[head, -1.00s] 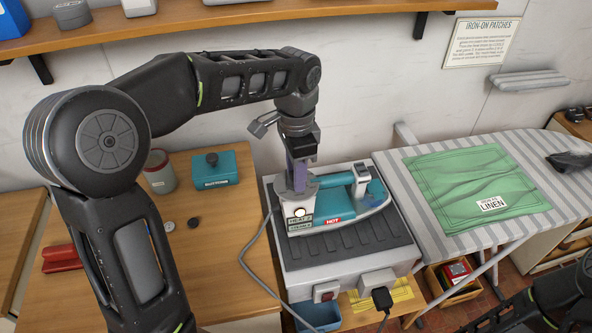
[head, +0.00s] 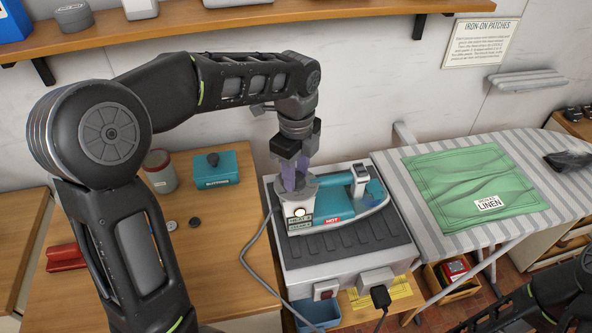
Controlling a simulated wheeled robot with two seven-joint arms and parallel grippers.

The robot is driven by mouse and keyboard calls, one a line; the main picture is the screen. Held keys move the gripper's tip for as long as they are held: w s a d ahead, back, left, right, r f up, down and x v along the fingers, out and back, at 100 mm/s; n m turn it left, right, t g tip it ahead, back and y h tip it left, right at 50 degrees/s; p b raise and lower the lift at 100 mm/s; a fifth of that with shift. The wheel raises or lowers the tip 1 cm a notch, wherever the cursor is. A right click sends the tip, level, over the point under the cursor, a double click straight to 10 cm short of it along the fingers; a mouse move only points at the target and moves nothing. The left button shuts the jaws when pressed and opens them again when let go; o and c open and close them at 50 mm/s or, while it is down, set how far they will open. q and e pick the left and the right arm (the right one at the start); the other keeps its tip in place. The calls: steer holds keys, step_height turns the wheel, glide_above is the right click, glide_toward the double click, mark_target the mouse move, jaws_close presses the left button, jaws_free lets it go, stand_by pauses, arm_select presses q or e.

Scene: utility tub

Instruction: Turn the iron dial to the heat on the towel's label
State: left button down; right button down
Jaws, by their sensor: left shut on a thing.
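The teal and grey iron (head: 345,205) rests on a dark ribbed mat on a grey box. A red HOT label shows on its side, and a small plate at its heel reads HEAT with a figure too small to be sure of. A round white lamp glows above the plate. My left gripper (head: 294,186) points down and is shut at the iron's heel end, on what appears to be the dial, which its fingers hide. The green towel (head: 470,183) lies on the striped ironing board; its white label (head: 488,203) reads LINEN. My right gripper is not clearly visible; part of my right arm shows at lower right.
The grey box (head: 345,268) has a red switch and a plugged-in cord in front. A grey cable loops left of the iron. A teal BUTTONS box (head: 216,169) and a tin (head: 159,172) stand on the wooden table. A shelf (head: 200,38) runs above my left arm.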

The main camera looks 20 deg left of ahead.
arm_select(q)
steer(key=shift+m, duration=1.2)
steer(key=c, duration=0.9)
jaws_free()
steer(key=shift+c, duration=0.2)
step_height(320, 180, up, 8)
steer(key=shift+f+b, duration=0.1)
steer(key=shift+b, duration=0.25)
